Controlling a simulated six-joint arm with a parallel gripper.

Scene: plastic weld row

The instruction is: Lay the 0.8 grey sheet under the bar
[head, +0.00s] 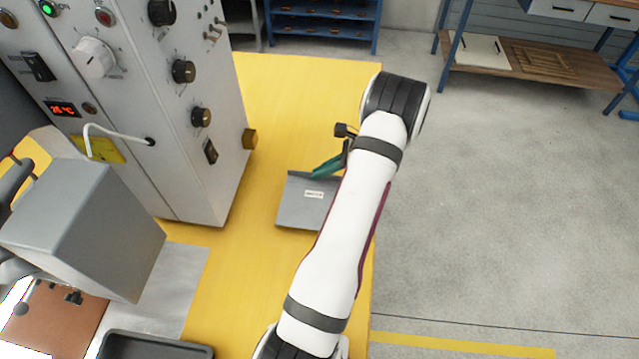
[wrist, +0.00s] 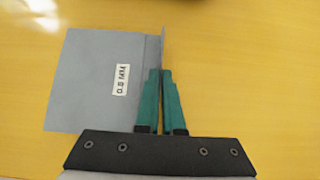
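A grey sheet (head: 298,207) with a small white label is at the yellow table's right side; the label is too small to read for certain. It also shows in the wrist view (wrist: 90,85), with a thin upturned lip along its right edge. My gripper (wrist: 161,72) has its teal fingers close together, one on each side of this lip, and looks shut on it. In the head view my gripper (head: 326,168) is at the sheet's far edge, and my arm hides its right part. I cannot tell whether the sheet touches the table. The bar is not clearly seen.
A tall grey control cabinet (head: 180,120) with knobs stands left of the sheet. A grey box-shaped machine head (head: 85,230) is at lower left, above a brown pad (head: 50,325). A dark tray (head: 150,347) lies near the front. The yellow table (head: 285,90) is clear behind the sheet.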

